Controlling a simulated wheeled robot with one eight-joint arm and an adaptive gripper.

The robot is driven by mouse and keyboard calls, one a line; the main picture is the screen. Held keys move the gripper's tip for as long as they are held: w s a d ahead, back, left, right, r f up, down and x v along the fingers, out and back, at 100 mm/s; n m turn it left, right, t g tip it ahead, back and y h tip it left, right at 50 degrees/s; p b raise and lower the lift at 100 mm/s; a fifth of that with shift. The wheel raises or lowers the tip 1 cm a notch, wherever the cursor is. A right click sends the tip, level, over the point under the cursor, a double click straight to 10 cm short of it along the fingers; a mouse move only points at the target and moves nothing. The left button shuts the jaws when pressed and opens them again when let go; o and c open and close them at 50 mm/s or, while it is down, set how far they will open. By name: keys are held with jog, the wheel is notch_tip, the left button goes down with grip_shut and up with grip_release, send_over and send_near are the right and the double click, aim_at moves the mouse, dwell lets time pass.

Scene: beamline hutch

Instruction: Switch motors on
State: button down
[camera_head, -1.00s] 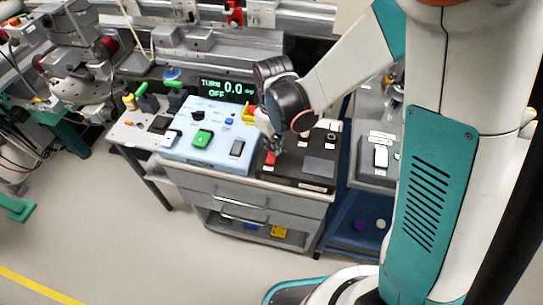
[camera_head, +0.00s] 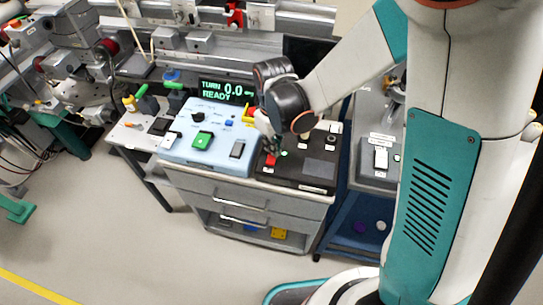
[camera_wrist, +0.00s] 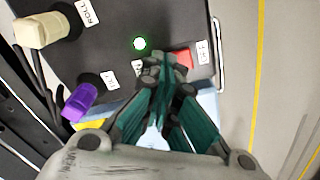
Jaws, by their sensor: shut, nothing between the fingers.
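A dark control panel (camera_head: 290,176) lies on top of the grey drawer cart, right of the light blue panel. A red switch (camera_head: 270,160) sits at its left, and it also shows in the wrist view (camera_wrist: 183,60) beside a white label. A round indicator (camera_wrist: 139,43) on the panel glows green-white. My gripper (camera_wrist: 165,70) is shut and empty, its fingertips close over the panel beside the red switch. In the head view my gripper (camera_head: 271,145) partly hides the panel; whether it touches the switch cannot be told. The display (camera_head: 222,91) reads "TURN READY 0.0" in green.
The light blue panel (camera_head: 215,158) carries a green button (camera_head: 202,140) and several other controls. In the wrist view, a cream knob (camera_wrist: 42,28) and a purple knob (camera_wrist: 79,101) stand at the left. Another grey console (camera_head: 375,183) is at the right. The floor in front is clear.

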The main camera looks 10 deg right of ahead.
jog(key=shift+r+p, duration=1.9)
jog(key=shift+r, duration=1.1)
jog(key=d+r+m+t, duration=0.3)
jog(key=d+r+m, duration=0.1)
jog(key=d+r, duration=0.5)
jog(key=s+d+r+m+t, duration=0.4)
jog(key=s+r, duration=0.5)
jog(key=s, duration=0.4)
jog(key=shift+d+r, duration=0.15)
jog(key=shift+d, duration=0.5)
